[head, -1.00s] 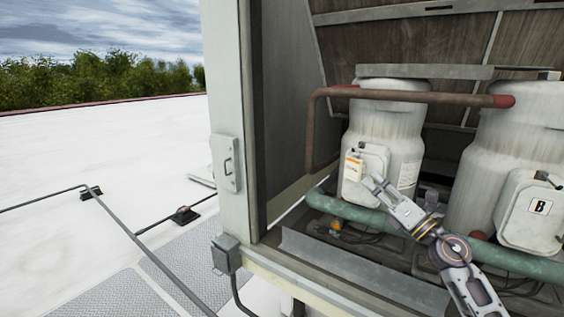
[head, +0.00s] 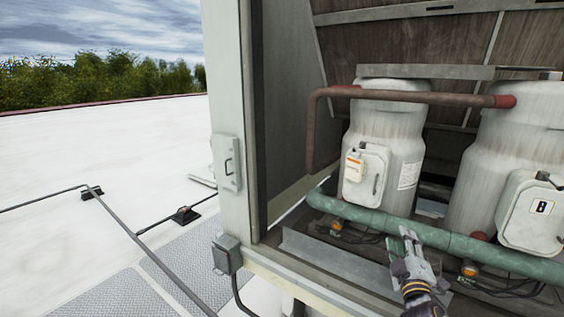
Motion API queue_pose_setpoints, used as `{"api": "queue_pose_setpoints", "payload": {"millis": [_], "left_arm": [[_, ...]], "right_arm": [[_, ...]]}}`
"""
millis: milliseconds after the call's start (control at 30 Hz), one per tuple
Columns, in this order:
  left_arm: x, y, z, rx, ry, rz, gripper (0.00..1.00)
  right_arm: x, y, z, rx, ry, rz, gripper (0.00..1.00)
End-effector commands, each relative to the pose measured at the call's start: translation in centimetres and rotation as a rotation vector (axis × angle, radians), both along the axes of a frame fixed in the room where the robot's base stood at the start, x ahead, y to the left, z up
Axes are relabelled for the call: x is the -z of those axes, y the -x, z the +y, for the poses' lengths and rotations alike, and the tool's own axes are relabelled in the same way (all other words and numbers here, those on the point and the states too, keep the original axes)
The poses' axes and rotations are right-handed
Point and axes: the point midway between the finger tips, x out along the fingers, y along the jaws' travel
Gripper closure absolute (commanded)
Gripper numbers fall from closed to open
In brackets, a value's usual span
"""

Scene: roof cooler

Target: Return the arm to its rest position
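My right gripper (head: 408,236) is in the lower right of the head view, its fingers pointing up and away. It overlaps the green horizontal pipe (head: 362,213) in the picture; I cannot tell whether it touches it. The fingertips are small and close together, so whether they are open or shut is unclear. No held object shows. The wrist below it runs out of the bottom edge. My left gripper is not in view.
A rusty pipe (head: 420,96) crosses above. A grey post (head: 232,150) bounds the opening. White roof (head: 90,150) lies left.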

Motion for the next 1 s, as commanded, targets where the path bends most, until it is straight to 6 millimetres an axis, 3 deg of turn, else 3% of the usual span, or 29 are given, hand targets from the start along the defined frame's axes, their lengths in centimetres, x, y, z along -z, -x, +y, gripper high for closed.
{"api": "queue_pose_setpoints", "payload": {"millis": [267, 600, 800, 1000], "left_arm": [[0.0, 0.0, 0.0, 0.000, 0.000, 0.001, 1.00], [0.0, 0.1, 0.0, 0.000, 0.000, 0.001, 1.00], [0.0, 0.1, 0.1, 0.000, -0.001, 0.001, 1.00], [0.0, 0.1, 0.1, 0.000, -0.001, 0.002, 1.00]], "right_arm": [[8.2, 4.1, 0.2, 0.096, -0.308, 0.239, 0.60], [17.5, 11.6, 3.0, 0.214, -0.638, 0.577, 0.60], [21.7, 17.2, 5.8, 0.278, -0.802, 0.791, 0.60], [23.7, 21.2, 7.9, 0.318, -0.895, 0.940, 0.60]]}}
